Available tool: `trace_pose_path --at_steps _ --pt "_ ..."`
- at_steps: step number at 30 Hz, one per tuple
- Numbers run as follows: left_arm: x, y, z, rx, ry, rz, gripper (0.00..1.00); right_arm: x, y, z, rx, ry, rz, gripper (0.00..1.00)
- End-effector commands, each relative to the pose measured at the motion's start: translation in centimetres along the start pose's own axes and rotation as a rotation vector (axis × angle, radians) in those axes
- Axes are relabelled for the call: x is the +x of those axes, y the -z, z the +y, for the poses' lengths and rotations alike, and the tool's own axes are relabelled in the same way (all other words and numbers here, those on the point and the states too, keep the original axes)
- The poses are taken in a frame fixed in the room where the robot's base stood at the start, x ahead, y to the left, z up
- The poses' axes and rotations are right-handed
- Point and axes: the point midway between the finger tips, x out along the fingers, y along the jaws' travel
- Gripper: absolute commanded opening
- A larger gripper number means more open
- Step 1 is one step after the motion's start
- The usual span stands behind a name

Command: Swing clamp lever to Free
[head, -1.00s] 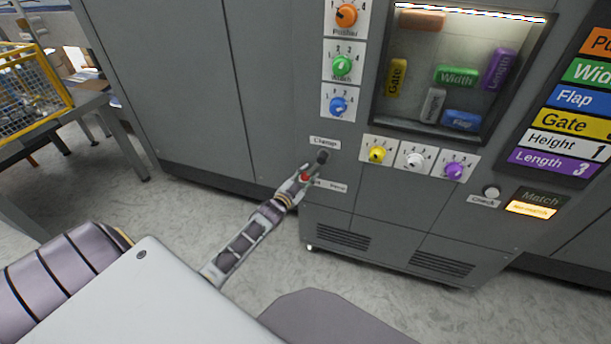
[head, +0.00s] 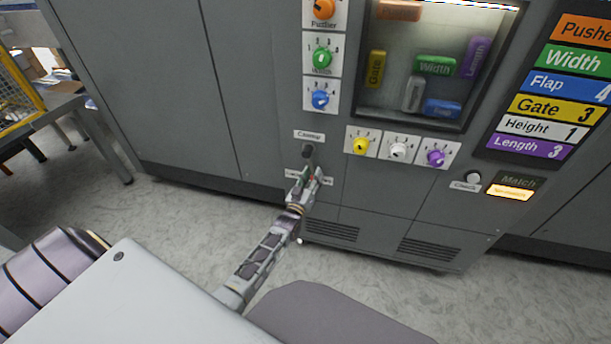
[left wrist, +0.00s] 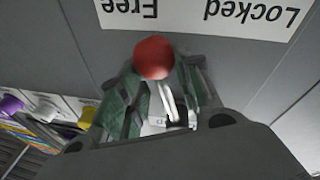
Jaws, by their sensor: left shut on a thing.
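The clamp lever hangs from a dark pivot (head: 307,152) under a small label on the grey cabinet front, pointing about straight down. Its red ball knob (left wrist: 154,57) shows in the left wrist view at the fingers. My left gripper (head: 310,176) is shut on the lever and hides much of it in the head view. The Locked/Free label (left wrist: 200,14) appears upside down behind the knob in the left wrist view, with the knob between the two words and nearer Free. My right gripper is not in view.
Yellow (head: 361,145), white (head: 398,149) and purple (head: 435,157) dials sit right of the lever. Orange, green and blue dials (head: 320,99) are above it. A window with coloured blocks (head: 370,105) is above right. A yellow cage (head: 15,92) stands on a table at left.

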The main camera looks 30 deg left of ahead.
Motion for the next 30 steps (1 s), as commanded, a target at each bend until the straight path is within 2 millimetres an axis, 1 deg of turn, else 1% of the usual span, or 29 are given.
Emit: trace_pose_path --at_steps 1,3,12,18,29,30 --pt "0.1 -0.1 0.6 -0.042 0.004 0.006 0.0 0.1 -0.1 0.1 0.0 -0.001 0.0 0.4" --pt "0.2 -0.1 1.2 -0.097 0.012 0.017 0.0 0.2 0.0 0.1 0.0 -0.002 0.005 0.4" --pt "0.6 0.2 2.8 -0.26 0.033 0.05 0.0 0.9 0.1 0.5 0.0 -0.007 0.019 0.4" --pt "0.7 0.3 3.1 -0.301 0.038 0.059 0.0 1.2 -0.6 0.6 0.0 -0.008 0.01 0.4" --pt "0.7 0.3 3.2 -0.305 0.038 0.061 0.0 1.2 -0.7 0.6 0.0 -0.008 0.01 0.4" --pt "0.7 0.3 3.2 -0.305 0.038 0.061 0.35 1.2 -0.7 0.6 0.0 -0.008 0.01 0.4"
